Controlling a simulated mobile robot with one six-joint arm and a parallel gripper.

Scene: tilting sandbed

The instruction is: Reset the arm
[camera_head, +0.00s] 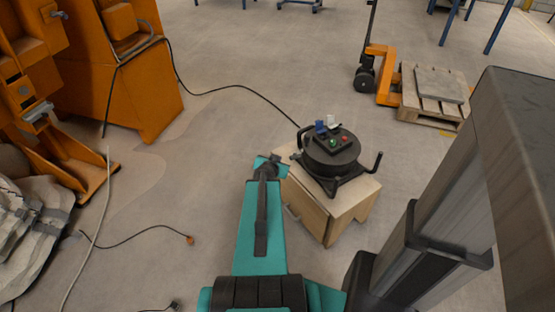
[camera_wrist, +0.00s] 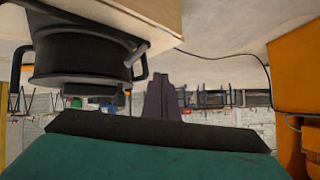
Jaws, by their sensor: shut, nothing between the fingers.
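My arm (camera_head: 262,215), teal with black parts, reaches forward from the bottom middle of the head view. Its end lies beside the left edge of a small wooden cabinet. My gripper (camera_wrist: 158,84) shows in the wrist view as dark fingers pressed together, with nothing between them. In the head view the gripper is mostly hidden by the wrist, so its fingertips cannot be made out there. The wrist view is upside down.
A black cable reel (camera_head: 330,158) with a red and a green button stands on the wooden cabinet (camera_head: 318,207), close right of my arm. Orange machinery (camera_head: 150,90) stands left. A pallet jack (camera_head: 383,72) and a pallet (camera_head: 425,112) are behind right. Cables cross the floor.

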